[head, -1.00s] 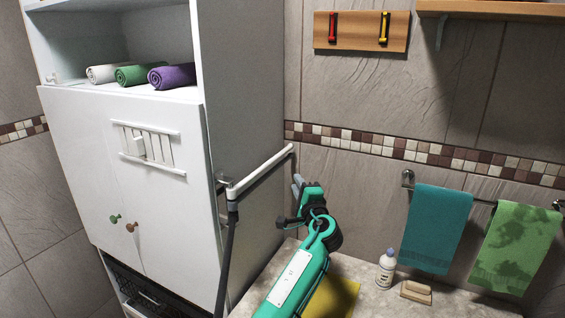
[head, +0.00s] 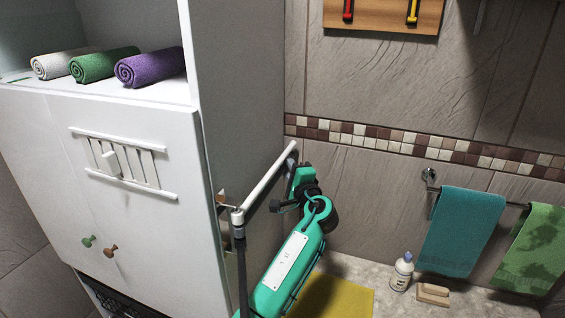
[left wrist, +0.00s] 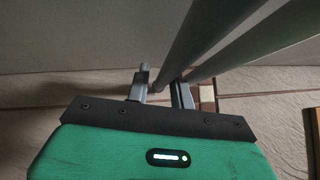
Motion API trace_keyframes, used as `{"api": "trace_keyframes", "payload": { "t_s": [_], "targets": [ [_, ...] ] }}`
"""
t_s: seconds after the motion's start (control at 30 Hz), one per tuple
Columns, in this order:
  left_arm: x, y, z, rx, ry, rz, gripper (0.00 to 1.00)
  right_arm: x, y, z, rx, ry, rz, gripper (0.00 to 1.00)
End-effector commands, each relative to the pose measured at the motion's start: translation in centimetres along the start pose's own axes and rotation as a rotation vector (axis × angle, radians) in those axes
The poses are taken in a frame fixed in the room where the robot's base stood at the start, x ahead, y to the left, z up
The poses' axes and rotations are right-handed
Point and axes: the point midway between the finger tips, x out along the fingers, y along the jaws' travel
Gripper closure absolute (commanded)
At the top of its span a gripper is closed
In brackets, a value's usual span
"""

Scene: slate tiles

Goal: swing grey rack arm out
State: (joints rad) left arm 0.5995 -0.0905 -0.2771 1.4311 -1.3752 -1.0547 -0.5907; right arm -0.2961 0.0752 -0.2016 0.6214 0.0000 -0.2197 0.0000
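The grey rack arm (head: 266,182) is a slim pale bar on a bracket at the front edge of the white cabinet's (head: 237,95) side. It runs back along that side panel. My left gripper (head: 291,168), on a teal arm, is at the bar's far end. In the left wrist view two grey bars (left wrist: 208,42) slant down to its fingers (left wrist: 160,88). A gap shows between the fingers, with one bar's end at it; firm contact cannot be made out. My right gripper is in neither view.
A dark bar (head: 242,275) runs down from the bracket. Rolled towels (head: 150,66) lie on the cabinet shelf. A teal towel (head: 460,234) and a green towel (head: 533,250) hang at right. A bottle (head: 402,271) and a soap block (head: 433,294) stand below them.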

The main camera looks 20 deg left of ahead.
Motion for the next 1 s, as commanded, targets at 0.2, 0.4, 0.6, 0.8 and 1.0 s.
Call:
{"api": "trace_keyframes", "payload": {
  "t_s": [0.2, 0.4, 0.6, 0.8, 1.0],
  "targets": [
    [0.0, 0.0, 0.0, 0.000, 0.000, 0.000, 0.85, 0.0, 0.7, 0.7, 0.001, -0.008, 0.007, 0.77],
    [0.0, 0.0, 0.0, -0.001, 0.000, 0.000, 1.00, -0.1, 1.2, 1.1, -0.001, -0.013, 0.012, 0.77],
    [-0.1, -0.1, -0.1, -0.003, 0.010, -0.002, 1.00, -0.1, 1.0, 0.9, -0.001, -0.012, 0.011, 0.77],
    [-1.5, -0.6, -1.3, -0.012, 0.074, -0.012, 1.00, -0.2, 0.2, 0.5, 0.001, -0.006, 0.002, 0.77],
    [-4.4, -1.4, -3.5, -0.033, 0.208, -0.032, 1.00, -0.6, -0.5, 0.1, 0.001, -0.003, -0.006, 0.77]
  ]
}}
